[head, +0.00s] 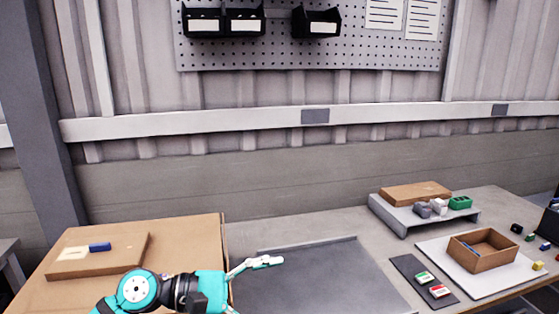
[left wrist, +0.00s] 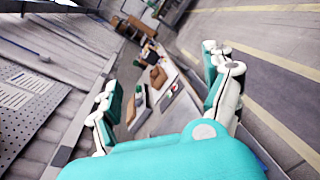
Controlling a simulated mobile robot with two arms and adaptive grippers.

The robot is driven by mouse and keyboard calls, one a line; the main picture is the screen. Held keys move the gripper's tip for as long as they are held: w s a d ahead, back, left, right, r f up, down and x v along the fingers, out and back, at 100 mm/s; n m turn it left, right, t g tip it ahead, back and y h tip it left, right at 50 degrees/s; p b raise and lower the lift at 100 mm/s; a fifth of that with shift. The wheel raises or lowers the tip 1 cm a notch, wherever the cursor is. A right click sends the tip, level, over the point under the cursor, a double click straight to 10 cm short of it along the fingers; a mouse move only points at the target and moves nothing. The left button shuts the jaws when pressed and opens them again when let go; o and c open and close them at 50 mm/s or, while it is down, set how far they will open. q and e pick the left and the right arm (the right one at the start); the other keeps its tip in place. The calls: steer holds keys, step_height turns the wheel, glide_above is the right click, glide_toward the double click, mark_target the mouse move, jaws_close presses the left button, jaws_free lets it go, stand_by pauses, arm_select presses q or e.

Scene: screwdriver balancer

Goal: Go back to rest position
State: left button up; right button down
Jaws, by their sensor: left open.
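My left gripper (head: 257,286) is at the bottom of the head view, left of centre. Its two fingers are spread and hold nothing. One finger points right over the near left part of the grey mat (head: 330,275), and the other is partly cut off by the frame's bottom edge. In the left wrist view the gripper (left wrist: 160,70) also shows wide open, with the bench seen tilted between its fingers. My right gripper is in neither view.
A cardboard box (head: 185,236) with a wooden board (head: 120,262) stands left. At right are a grey riser (head: 400,217), a dark pad (head: 408,266) with two small green-and-red items, and a brown tray (head: 483,265) on a white board. The grey mat looks empty.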

arm_select(q)
steer(key=w+a+r+n+t+y, duration=0.2)
steer(key=a+n+t, duration=0.2)
steer(key=n+t, duration=0.8)
steer(key=w+a+r+n+t+y, duration=0.2)
steer(key=a+n+t, duration=0.3)
steer(key=n, duration=1.2)
steer(key=s+a+f+n+g+y, duration=0.1)
steer(key=a+f+n+y, duration=0.3)
steer(key=f+n+y, duration=0.4)
steer(key=s+a+f+n+g+y, duration=0.2)
steer(key=a+f+n+y, duration=0.25)
steer(key=f+n, duration=0.4)
steer(key=s+a+f+n+g, duration=0.1)
steer(key=s+f+n+g, duration=0.6)
steer(key=s, duration=0.5)
steer(key=s+a+f+n+g, duration=0.1)
steer(key=s+f+n+g, duration=0.45)
steer(key=s+f, duration=0.5)
step_height(320, 180, down, 24)
steer(key=s+r+g, duration=0.1)
steer(key=s, duration=0.1)
steer(key=s+a+f+g, duration=0.1)
steer(key=s+a+f, duration=0.1)
steer(key=s+f, duration=1.5)
steer(key=shift+s+a+f, duration=0.15)
steer(key=shift+a+f, duration=0.2)
steer(key=shift+f, duration=0.3)
